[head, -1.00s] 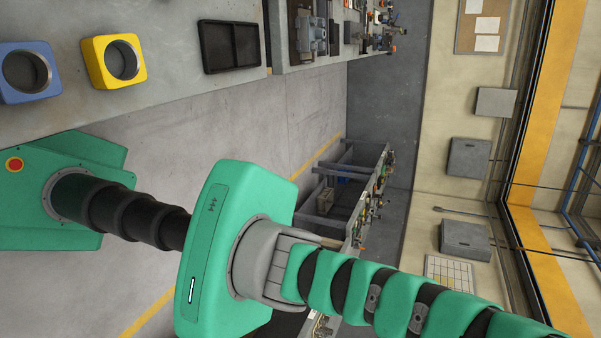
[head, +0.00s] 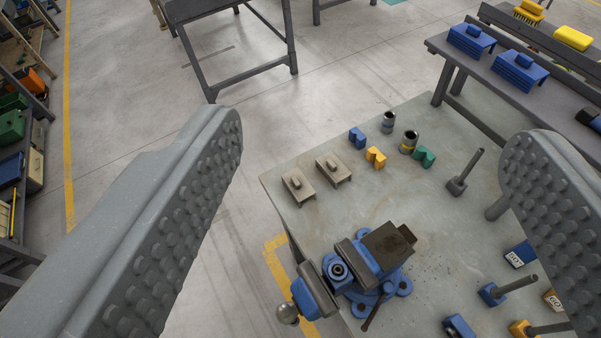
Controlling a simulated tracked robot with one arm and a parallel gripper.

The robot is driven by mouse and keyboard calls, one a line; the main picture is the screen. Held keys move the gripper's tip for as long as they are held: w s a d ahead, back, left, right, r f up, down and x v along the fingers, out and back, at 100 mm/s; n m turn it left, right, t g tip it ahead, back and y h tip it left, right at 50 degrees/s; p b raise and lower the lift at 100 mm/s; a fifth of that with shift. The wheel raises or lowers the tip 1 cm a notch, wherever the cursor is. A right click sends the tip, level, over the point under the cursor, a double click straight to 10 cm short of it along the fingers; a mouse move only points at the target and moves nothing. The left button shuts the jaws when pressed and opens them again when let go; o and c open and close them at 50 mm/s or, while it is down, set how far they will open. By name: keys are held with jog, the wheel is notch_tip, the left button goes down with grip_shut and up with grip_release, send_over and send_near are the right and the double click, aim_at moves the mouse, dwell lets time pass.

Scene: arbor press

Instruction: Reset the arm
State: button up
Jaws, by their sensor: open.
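My gripper (head: 370,165) shows in the head view as two large grey fingers with studded inner faces, one at the left and one at the right. The fingers stand wide apart and nothing is between them. They appear above and in front of a grey workbench (head: 350,195), not touching anything that I can see. The rest of my arm is out of view now.
A blue vise (head: 365,270) stands on the bench's near edge. Small blocks, two metal plates (head: 298,186), cylinders (head: 409,141) and upright rods (head: 465,172) stand on it. A dark side table (head: 520,75) holds blue and yellow items. Open floor (head: 130,110) lies left.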

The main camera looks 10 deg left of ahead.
jog(key=shift+s+r+n+t, duration=0.3)
jog(key=shift+s+r+t, duration=0.1)
jog(key=shift+s+r, duration=0.55)
jog(key=shift+w, duration=0.15)
